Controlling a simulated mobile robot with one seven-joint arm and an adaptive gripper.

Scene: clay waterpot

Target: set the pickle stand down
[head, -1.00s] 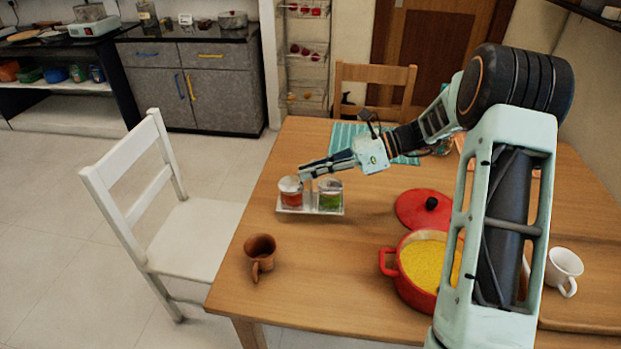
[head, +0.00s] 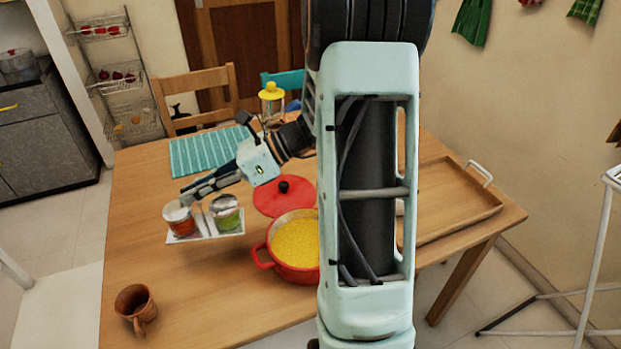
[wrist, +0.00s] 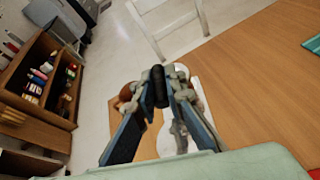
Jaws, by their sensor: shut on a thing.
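The pickle stand (head: 205,236) is a small white tray with a red jar (head: 182,224) and a green jar (head: 226,218) standing upright in it. My gripper (head: 186,197) reaches in from the right and is shut on the stand between the two jars. In the wrist view my gripper's fingers (wrist: 158,86) come together over the stand, with white parts of the stand (wrist: 167,143) showing between and beside them.
A red pot of yellow food (head: 297,244) and its red lid (head: 270,204) are close to the right of the stand. A brown mug (head: 136,303) stands front left. A teal mat (head: 200,153) lies behind. Bare tabletop lies between mug and stand.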

